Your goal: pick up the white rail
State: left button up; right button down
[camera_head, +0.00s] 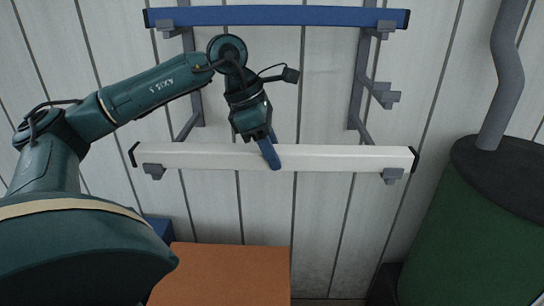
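The white rail (340,158) is a long bar with black end caps, lying level across two grey brackets of a wall rack, in the middle of the head view. My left arm comes in from the left, and my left gripper (268,152) is at the rail, just left of its middle. Its blue fingers overlap the rail's front in the picture and hide a small part of it. I cannot tell whether the fingers are closed around the rail. My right gripper is not in view.
A blue rail (280,16) lies on the rack's upper brackets. An empty bracket (384,95) sticks out at the right upright. A green barrel-like stove (478,225) with a grey pipe (503,75) stands at the right. An orange box (225,272) is below the rack.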

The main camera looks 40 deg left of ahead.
pick_arm(q)
grip_shut()
notch_tip(320, 180, up, 9)
jog(key=shift+p, duration=0.6)
jog(key=shift+r, duration=0.5)
